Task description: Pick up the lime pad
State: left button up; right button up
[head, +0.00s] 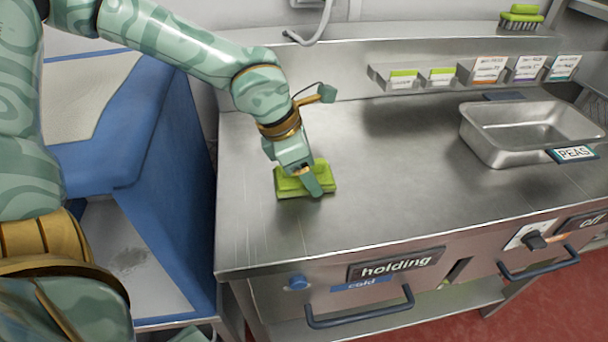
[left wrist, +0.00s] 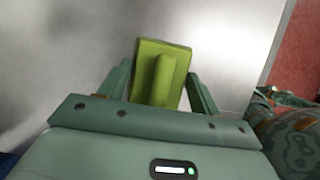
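The lime pad (head: 291,187) lies flat on the steel counter (head: 390,180), near the counter's left end. In the left wrist view the pad (left wrist: 176,52) shows a raised ridge along its top, which runs between my gripper's two fingers. My left gripper (head: 311,184) is directly over the pad, pointing down, and hides part of it. In the left wrist view its fingers (left wrist: 160,88) stand apart, one on each side of the ridge, with a gap to it. My right gripper is not in either view.
A steel pan (head: 487,145) labelled PEAS stands at the counter's right. Label holders (head: 400,80) line the back wall. A green brush (head: 521,18) sits on the upper shelf. A blue-sided unit (head: 170,170) borders the counter's left. The counter's middle is clear.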

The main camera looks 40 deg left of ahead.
pick_arm(q)
jog(key=shift+c, duration=0.2)
jog(key=r, duration=0.1)
jog(key=r+p, duration=0.1)
jog(key=r, duration=0.2)
jog(key=shift+s+r+p, duration=0.2)
jog(key=shift+s+p, duration=0.1)
jog(key=s+r+p, duration=0.2)
jog(key=s+r, duration=0.2)
jog(key=r, duration=0.1)
jog(key=p, duration=0.3)
send_near(293, 186)
jog(key=s+d+r, duration=0.2)
jog(key=s+r, duration=0.2)
jog(key=s+p, duration=0.1)
jog(key=p, duration=0.3)
jog(key=s+r+p, duration=0.1)
jog(key=s+p, duration=0.1)
jog(key=p, duration=0.2)
jog(key=shift+d, duration=0.15)
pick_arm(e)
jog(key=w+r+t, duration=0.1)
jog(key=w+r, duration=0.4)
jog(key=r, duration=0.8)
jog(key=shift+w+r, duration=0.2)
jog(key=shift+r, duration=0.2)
pick_arm(q)
jog(key=shift+o, duration=0.6)
jog(key=shift+w, duration=0.1)
